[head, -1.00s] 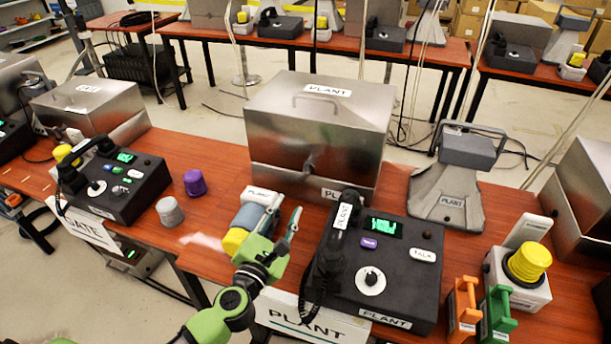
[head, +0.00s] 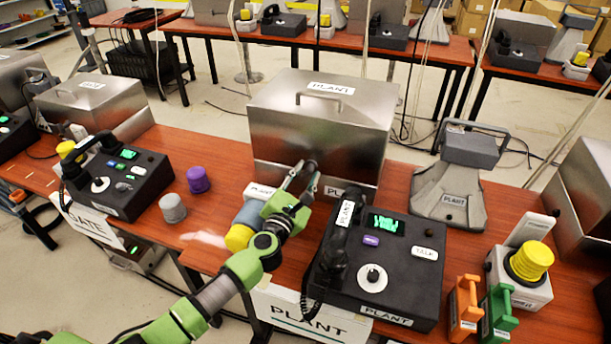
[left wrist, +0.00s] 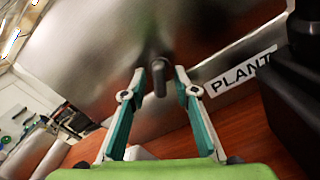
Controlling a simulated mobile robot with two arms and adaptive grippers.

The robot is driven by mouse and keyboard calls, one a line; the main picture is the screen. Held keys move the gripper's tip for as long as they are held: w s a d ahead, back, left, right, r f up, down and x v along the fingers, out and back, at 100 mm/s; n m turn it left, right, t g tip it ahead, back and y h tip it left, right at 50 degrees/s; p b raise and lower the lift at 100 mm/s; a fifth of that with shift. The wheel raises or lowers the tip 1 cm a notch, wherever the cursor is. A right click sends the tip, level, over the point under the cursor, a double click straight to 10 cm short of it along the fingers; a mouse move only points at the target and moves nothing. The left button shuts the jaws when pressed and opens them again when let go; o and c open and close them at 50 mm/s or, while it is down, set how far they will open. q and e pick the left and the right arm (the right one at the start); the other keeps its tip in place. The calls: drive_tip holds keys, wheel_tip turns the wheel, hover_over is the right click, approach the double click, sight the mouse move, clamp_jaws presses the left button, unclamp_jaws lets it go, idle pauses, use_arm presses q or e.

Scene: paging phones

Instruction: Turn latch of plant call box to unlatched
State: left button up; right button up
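The plant call box (head: 318,115) is a silver metal box with a handle on its lid and PLANT labels. Its latch (head: 310,168) is a small dark knob low on the front face. In the left wrist view the latch (left wrist: 159,77) stands between and just beyond the fingertips, roughly upright. My left gripper (head: 303,182) is open at the latch, one finger on each side; I see no contact. It also shows in the left wrist view (left wrist: 160,85). My right gripper is not in view.
The black PLANT phone (head: 408,275) with its handset stands right of my left arm. A yellow-and-grey device (head: 242,232) lies below my gripper, partly hidden. Grey (head: 172,208) and purple (head: 198,180) knobs stand left. A grey PLANT horn (head: 455,190) stands right.

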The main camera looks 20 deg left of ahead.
use_arm(q)
clamp_jaws()
drive_tip(key=shift+r+m+p, duration=0.15)
drive_tip(key=shift+m+p, duration=1.05)
drive_tip(key=m+p, duration=0.1)
drive_tip(key=m, duration=0.1)
drive_tip(key=shift+m+p, duration=0.3)
drive_tip(key=shift+p, duration=0.05)
drive_tip(key=m+p, duration=0.1)
drive_tip(key=m, duration=0.2)
drive_tip(key=shift+a+m+p, duration=0.1)
drive_tip(key=shift+m+p, duration=0.2)
drive_tip(key=shift+p, duration=0.05)
drive_tip(key=shift+m+p, duration=0.5)
drive_tip(key=shift+m, duration=1)
